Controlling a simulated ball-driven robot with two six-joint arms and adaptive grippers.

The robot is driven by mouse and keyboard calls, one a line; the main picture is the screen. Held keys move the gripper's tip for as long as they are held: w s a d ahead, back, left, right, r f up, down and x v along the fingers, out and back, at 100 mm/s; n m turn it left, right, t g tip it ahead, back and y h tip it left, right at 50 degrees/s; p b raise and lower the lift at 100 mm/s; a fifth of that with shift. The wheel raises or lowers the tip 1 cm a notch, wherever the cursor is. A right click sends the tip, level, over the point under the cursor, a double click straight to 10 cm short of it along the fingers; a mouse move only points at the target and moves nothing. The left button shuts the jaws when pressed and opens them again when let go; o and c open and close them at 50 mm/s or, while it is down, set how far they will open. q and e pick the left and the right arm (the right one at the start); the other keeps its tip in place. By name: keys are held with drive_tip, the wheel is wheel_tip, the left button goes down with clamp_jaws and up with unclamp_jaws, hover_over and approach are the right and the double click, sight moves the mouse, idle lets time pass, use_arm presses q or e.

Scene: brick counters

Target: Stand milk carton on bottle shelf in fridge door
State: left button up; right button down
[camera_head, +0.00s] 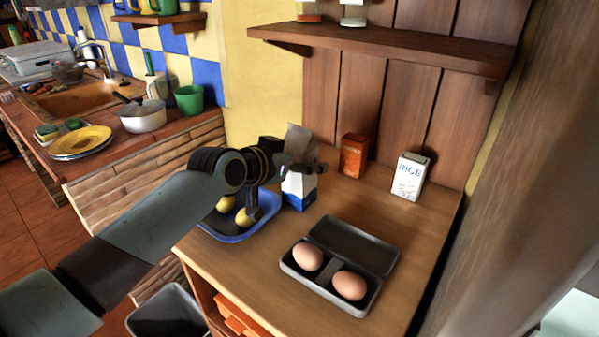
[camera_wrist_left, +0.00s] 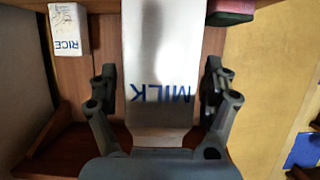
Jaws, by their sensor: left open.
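The milk carton (camera_head: 299,192), white with a blue base, stands upright at the back of the wooden counter, beside the blue tray. In the left wrist view the milk carton (camera_wrist_left: 160,50) shows upside down with the word MILK. My left gripper (camera_head: 304,160) is at the carton's upper part and hides some of it. In the left wrist view my left gripper (camera_wrist_left: 160,85) is open, one finger on each side of the carton, with gaps that look clear. My right gripper is not in view. I cannot make out the fridge door or its bottle shelf.
A blue tray (camera_head: 261,229) with yellow fruit lies beneath my left wrist. An open dark egg box (camera_head: 366,249) with two eggs is in front. An orange box (camera_head: 354,155) and a rice box (camera_head: 410,176) stand behind, under a wooden shelf (camera_head: 390,48).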

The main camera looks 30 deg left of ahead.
use_arm(q)
drive_tip(key=shift+c, duration=0.4)
drive_tip(key=c, duration=1.6)
drive_tip(key=shift+r, duration=0.1)
clamp_jaws()
drive_tip(key=shift+r, duration=0.1)
